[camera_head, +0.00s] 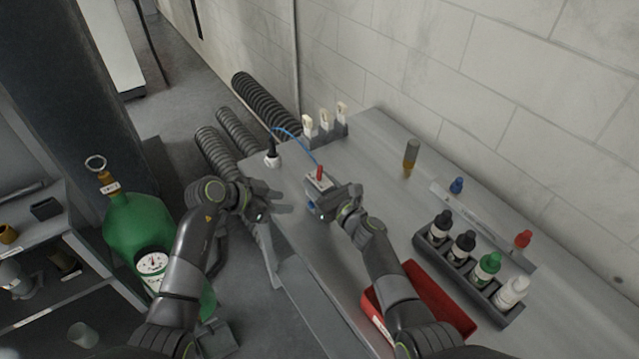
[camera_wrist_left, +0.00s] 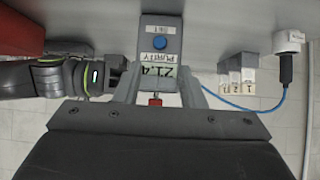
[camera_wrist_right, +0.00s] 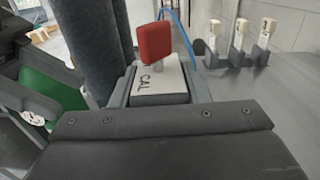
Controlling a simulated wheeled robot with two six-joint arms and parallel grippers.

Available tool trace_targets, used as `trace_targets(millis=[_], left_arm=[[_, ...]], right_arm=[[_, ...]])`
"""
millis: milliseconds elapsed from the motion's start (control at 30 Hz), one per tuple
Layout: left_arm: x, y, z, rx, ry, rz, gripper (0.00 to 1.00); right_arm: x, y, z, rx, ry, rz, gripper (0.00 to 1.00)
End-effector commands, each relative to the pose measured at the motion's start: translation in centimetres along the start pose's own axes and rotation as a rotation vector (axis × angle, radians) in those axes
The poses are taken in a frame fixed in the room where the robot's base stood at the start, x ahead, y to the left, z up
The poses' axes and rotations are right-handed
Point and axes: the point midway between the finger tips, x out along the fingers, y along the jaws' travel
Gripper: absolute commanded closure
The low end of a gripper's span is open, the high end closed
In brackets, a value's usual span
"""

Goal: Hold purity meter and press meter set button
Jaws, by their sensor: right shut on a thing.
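The purity meter (camera_head: 318,182) is a small grey box with a white top and a red knob. My right gripper (camera_head: 322,198) is shut on it near the table's left edge. In the right wrist view the meter (camera_wrist_right: 160,82) sits between the fingers, with "CAL" and the red knob (camera_wrist_right: 155,42) showing. In the left wrist view the meter's face (camera_wrist_left: 160,60) appears upside down, with a blue set button (camera_wrist_left: 160,42) and a display reading 21.4. My left gripper (camera_head: 282,200) is open and empty, left of the meter and facing it, apparently apart from it.
A blue cable runs from the meter area to a white round plug (camera_head: 272,160). White-tagged pieces (camera_head: 325,122) stand behind. A bottle rack (camera_head: 440,246) and red tray (camera_head: 432,290) lie right. A green cylinder (camera_head: 135,225) stands left.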

Motion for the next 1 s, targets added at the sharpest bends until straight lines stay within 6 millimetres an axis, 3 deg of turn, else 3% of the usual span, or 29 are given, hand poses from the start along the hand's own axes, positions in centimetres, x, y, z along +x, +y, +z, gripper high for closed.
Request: trace_targets(millis=[67, 333, 1000], left_arm=[[0.0, 0.0, -0.01, 0.0, 0.0, 0.0, 0.66], [0.0, 0.0, 0.0, 0.0, 0.0, 0.0, 1.0], [0.0, 0.0, 0.0, 0.0, 0.0, 0.0, 1.0]], right_arm=[[-0.01, 0.0, -0.02, 0.001, 0.0, 0.0, 0.92], [-0.02, -0.01, -0.03, 0.001, 0.0, 0.0, 0.92], [-0.03, -0.01, -0.05, 0.001, 0.001, 0.0, 0.92]])
